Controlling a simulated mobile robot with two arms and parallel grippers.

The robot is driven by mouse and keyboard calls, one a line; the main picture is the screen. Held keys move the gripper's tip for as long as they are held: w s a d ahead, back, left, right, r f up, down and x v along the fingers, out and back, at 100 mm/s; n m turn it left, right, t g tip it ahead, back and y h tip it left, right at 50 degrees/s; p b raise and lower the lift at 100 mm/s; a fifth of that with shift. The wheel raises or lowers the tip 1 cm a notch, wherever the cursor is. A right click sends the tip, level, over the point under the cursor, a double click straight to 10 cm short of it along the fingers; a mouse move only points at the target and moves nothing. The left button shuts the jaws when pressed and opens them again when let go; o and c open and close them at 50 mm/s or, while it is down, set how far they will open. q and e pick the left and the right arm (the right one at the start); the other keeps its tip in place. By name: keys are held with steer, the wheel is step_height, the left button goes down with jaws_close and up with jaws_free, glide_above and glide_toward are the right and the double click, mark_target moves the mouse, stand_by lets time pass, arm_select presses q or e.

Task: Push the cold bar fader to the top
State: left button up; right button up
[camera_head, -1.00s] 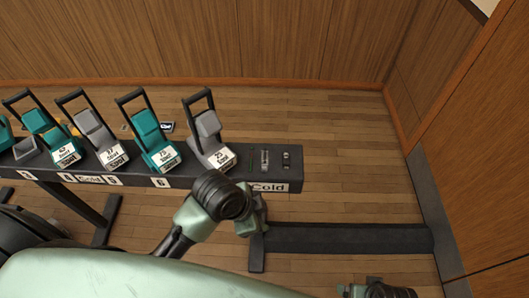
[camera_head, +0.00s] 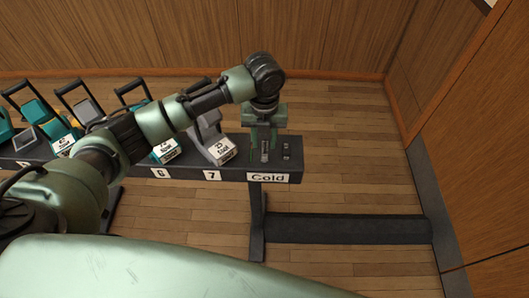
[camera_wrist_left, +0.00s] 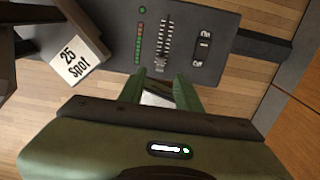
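The cold bar fader (camera_head: 264,152) is a narrow vertical slider on the dark console (camera_head: 235,173), above the "Cold" label (camera_head: 268,177). In the left wrist view, the fader (camera_wrist_left: 163,42) shows as a slot with tick marks; a pale knob seems to sit near its lower end (camera_wrist_left: 160,63). My left gripper (camera_head: 263,147) points down over the fader, its two green fingers apart on either side of it. In the left wrist view the fingers (camera_wrist_left: 162,82) are parted just below the slot, with nothing visible held. Contact with the knob cannot be told. My right gripper is out of view.
An On/Off switch (camera_wrist_left: 203,48) is right of the fader, a column of small lights (camera_wrist_left: 139,42) left. A grey tilted fixture labelled 25 Spot (camera_head: 219,150) stands close left, with teal and grey ones beyond.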

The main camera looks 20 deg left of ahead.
mark_target(264, 157)
arm_select(q)
step_height(264, 157, down, 7)
steer(key=shift+r, duration=0.1)
stand_by(0.3)
jaws_close()
stand_by(1.3)
